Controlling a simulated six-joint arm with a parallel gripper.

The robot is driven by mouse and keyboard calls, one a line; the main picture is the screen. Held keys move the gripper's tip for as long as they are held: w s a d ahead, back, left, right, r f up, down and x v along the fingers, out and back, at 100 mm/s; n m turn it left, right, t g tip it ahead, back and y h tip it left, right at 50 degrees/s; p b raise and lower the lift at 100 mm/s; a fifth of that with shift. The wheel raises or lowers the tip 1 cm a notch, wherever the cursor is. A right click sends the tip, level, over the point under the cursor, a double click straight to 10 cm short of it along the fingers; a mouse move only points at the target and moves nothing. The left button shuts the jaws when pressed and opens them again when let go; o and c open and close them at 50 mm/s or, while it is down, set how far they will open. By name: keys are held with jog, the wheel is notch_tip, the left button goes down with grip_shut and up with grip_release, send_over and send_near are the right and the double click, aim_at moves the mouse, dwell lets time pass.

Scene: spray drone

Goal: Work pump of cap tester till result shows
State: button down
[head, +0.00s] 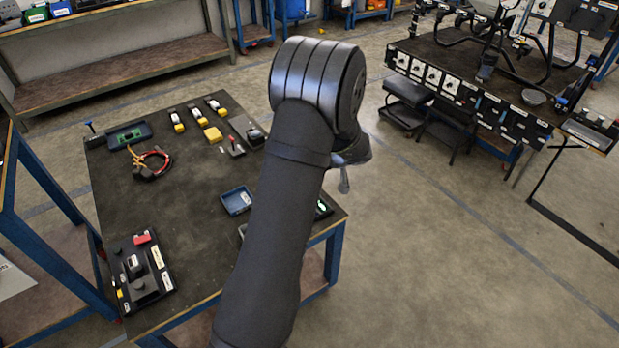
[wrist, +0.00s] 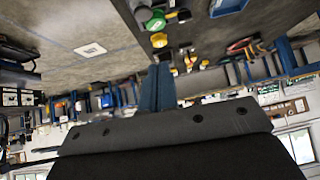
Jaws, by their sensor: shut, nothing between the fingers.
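My gripper (wrist: 158,72) shows in the wrist view as two dark blue fingers pressed together, with nothing between them. In the head view my arm hides most of it, and only a small tip (head: 344,183) shows below the wrist, right of the workbench. A black panel (head: 140,275) with a red block and dark knobs lies at the bench's front left.
Floor right of the bench is clear. A drone stands on a far table (head: 500,85).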

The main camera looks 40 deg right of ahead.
jog(key=shift+s+d+f+h, duration=0.2)
jog(key=shift+s+d+h, duration=0.25)
jog(key=shift+d, duration=0.15)
jog(key=x, duration=0.8)
jog(key=s+f+x, duration=0.1)
jog(key=x, duration=0.3)
jog(key=shift+f, duration=0.65)
jog(key=shift+f, duration=0.1)
jog(key=shift+a+f, duration=0.1)
jog(key=shift+f, duration=0.85)
jog(key=shift+s, duration=0.1)
